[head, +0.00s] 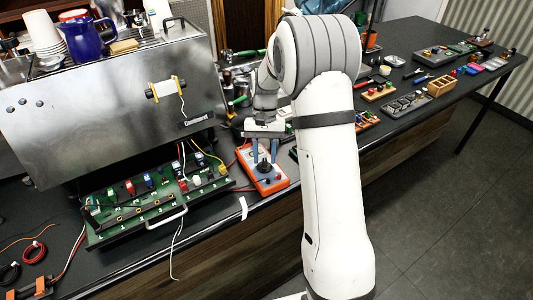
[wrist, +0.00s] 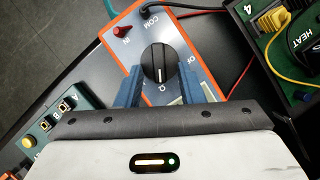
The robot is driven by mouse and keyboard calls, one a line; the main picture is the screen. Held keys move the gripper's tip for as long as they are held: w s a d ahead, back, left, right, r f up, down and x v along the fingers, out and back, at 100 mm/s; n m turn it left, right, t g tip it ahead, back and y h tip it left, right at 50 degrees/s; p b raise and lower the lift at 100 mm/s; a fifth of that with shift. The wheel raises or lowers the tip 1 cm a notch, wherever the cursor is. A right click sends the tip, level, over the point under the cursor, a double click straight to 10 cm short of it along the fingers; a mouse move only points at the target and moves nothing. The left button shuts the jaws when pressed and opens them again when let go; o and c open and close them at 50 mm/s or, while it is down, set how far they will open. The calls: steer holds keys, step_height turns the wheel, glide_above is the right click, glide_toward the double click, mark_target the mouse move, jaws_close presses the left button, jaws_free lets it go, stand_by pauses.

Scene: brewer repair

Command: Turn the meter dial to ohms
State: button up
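The orange meter (head: 270,186) lies on the dark counter below my gripper (head: 264,155); it also shows in the wrist view (wrist: 117,27). Its round black dial (wrist: 158,63) sits in the middle of a pale face. The white line on the dial points down toward the Ω mark, with the OF lettering to the right. My gripper's two blue fingers (wrist: 163,80) are apart, one on each side of the dial's lower part. I cannot tell whether they touch it. The meter's lower end is hidden behind my gripper in the wrist view.
A green circuit board tray (head: 140,207) with wires lies left of the meter, in front of the steel brewer (head: 100,105). Red and black jacks, one marked COM, sit at the meter's far end in the wrist view. Small parts trays (head: 400,105) stand along the counter at right.

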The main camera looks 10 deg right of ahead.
steer(key=v, duration=0.7)
steer(key=shift+r+b, duration=0.25)
steer(key=shift+b, duration=0.15)
steer(key=shift+w+d, duration=0.1)
steer(key=shift+w, duration=0.05)
steer(key=s+r+n+t, duration=0.1)
steer(key=s+r+t, duration=0.1)
steer(key=s+r, duration=0.3)
steer(key=s+r+t, duration=0.2)
steer(key=s, duration=0.5)
steer(key=s+f+n+t+h, duration=0.1)
steer(key=s+n+t, duration=0.1)
steer(key=s, duration=1.2)
steer(key=shift+s+a+f+t, duration=0.2)
steer(key=shift+f+t, duration=0.15)
steer(key=shift+t, duration=0.45)
